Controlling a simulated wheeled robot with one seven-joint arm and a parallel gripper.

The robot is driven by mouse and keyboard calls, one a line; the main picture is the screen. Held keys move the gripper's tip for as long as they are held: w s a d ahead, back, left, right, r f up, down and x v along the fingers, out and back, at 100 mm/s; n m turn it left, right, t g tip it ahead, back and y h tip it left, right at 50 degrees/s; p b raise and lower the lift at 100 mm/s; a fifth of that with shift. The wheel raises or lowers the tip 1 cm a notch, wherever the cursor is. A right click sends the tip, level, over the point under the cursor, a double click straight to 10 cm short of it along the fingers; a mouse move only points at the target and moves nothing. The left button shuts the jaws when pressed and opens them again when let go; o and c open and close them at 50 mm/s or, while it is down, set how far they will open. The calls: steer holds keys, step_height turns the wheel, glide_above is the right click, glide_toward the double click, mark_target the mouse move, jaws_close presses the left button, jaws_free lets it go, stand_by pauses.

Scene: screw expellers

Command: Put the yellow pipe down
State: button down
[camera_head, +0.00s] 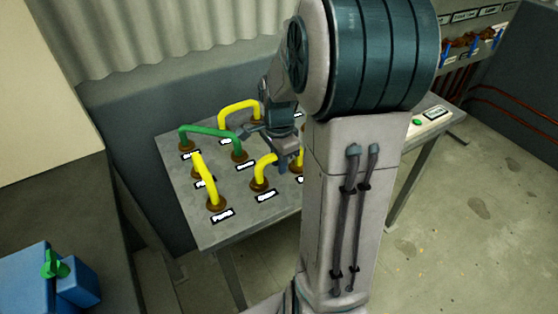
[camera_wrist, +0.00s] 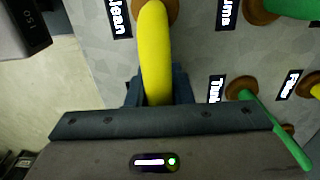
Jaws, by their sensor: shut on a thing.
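My gripper (camera_head: 283,162) points down over the tabletop and is shut on the yellow pipe (camera_head: 263,171). In the wrist view, this pipe (camera_wrist: 154,45) runs between the fingers, and its far end meets or overlaps a brown socket (camera_wrist: 172,12). In the head view, its left end stands at a brown socket near the table's front edge. A bit of yellow also shows to the right of my gripper. My gripper and arm hide the rest, so I cannot tell whether both ends are fully seated.
Other yellow pipes stand at the back (camera_head: 240,107) and left (camera_head: 207,181) of the grey table (camera_head: 237,232). A green pipe (camera_head: 209,130) arches near the left pipe. Labelled sockets surround them. A small panel with a green button (camera_head: 418,122) is at the right.

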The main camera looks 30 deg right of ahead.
steer(key=shift+f, duration=0.25)
steer(key=c, duration=1.3)
jaws_free()
steer(key=shift+r, duration=0.1)
steer(key=shift+r, duration=0.1)
step_height(320, 180, up, 12)
steer(key=shift+f+p, duration=0.1)
steer(key=shift+p, duration=0.65)
steer(key=shift+s+a+r+n, duration=0.2)
steer(key=shift+a+n, duration=0.1)
steer(key=s+a+f+n, duration=0.1)
steer(key=s+a+n, duration=0.3)
steer(key=n, duration=0.1)
steer(key=s+a+f+n+t, duration=0.1)
steer(key=s+a+n, duration=0.2)
steer(key=n, duration=0.3)
steer(key=s+a+f+n+t, duration=0.1)
steer(key=s+a+n, duration=0.3)
steer(key=n, duration=0.2)
steer(key=shift+s+a, duration=0.35)
steer(key=shift+s, duration=0.05)
